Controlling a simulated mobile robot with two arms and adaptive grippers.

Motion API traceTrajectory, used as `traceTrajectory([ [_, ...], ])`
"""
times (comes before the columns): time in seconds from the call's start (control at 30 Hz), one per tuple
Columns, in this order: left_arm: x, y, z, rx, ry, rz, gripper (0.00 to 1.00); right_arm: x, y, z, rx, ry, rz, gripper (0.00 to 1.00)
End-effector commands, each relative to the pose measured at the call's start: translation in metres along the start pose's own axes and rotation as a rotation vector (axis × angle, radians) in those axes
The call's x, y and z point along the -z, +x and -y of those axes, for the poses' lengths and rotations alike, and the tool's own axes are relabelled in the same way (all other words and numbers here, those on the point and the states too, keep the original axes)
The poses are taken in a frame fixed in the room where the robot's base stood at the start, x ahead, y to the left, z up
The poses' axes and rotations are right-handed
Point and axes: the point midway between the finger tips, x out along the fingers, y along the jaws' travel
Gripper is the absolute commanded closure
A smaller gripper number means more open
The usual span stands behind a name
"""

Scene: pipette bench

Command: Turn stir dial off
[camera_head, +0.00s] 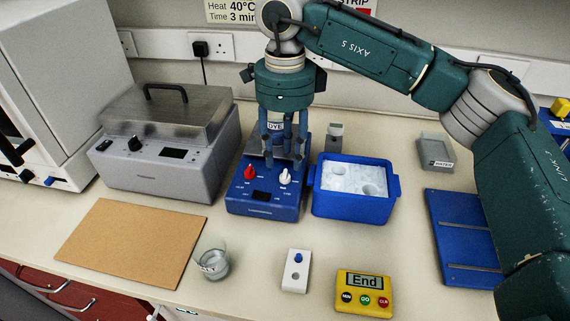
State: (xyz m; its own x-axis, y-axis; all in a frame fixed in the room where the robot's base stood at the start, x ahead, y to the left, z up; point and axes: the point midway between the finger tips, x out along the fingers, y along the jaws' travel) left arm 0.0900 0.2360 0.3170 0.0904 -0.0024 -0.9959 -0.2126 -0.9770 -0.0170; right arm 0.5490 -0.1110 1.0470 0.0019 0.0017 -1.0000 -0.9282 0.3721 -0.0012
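The blue hotplate stirrer (262,204) stands on the bench near the middle. Its front panel has a red dial (250,172) on the left, a white dial (285,177) on the right and a dark display between and below them. The print beside the dials is too small to read. My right gripper (284,162) hangs fingers down over the stirrer's plate, behind and above the dials. Its fingers are apart with nothing seen between them, and they partly hide the plate and a holder labelled DYE (276,126). My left gripper is not in view.
A blue ice tub (352,206) stands close right of the stirrer, and a grey lidded bath (160,170) stands left. In front are a glass beaker (212,262), a white switch box (295,272) and a yellow timer (364,296) reading End. A brown board (130,245) lies front left.

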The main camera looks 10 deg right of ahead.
Motion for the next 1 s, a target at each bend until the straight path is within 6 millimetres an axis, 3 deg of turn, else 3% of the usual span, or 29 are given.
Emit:
traceTrajectory([
  [0.1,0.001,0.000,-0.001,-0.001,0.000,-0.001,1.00,-0.001,-0.028,0.001,0.003,0.001,0.002,0.61],
  [0.33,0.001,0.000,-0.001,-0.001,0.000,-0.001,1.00,-0.001,-0.062,0.001,0.002,0.000,0.001,0.61],
  [0.77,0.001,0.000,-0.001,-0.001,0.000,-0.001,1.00,0.000,-0.071,0.000,0.001,0.000,0.000,0.61],
  [0.87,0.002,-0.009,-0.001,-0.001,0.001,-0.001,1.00,0.000,-0.080,0.001,0.001,0.000,0.000,0.61],
  [1.0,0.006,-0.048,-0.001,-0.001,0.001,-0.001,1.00,0.000,-0.119,0.001,0.002,0.000,0.001,0.61],
])
